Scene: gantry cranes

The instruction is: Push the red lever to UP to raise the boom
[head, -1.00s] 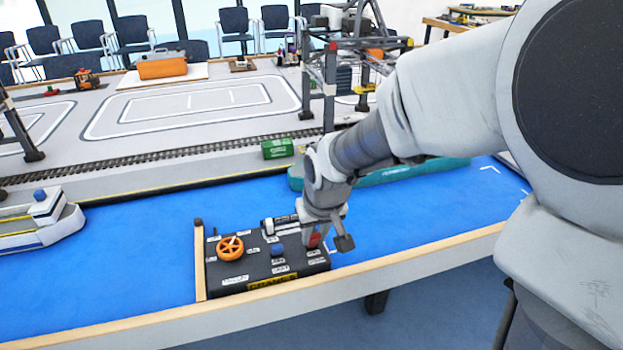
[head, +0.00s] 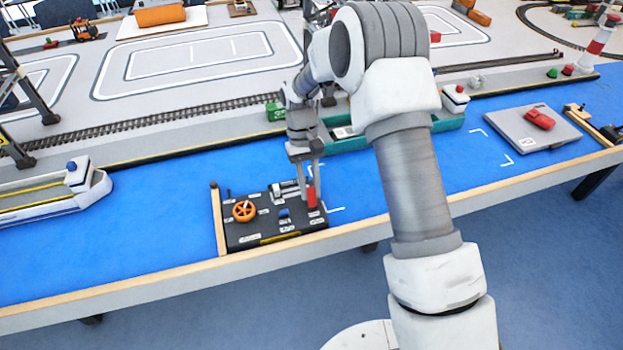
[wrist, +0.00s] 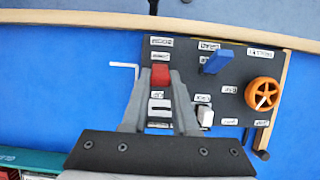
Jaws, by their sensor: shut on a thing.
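The black control box (head: 245,232) sits at the near edge of the blue table strip. Its red lever (head: 311,197) stands at the right end of the panel. My gripper (head: 308,182) reaches down from above and is shut on the red lever. In the wrist view, the fingers of my gripper (wrist: 160,80) flank the red lever (wrist: 161,74), beside a label that seems to read BOOM, upside down. The UP marking is too small to read.
The panel also carries an orange wheel (wrist: 263,94), a blue lever (wrist: 217,61) and a white lever (wrist: 205,116). A wooden rail (head: 218,222) borders the box on the left. A green ship (head: 440,122) and a grey panel (head: 518,140) lie to the right.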

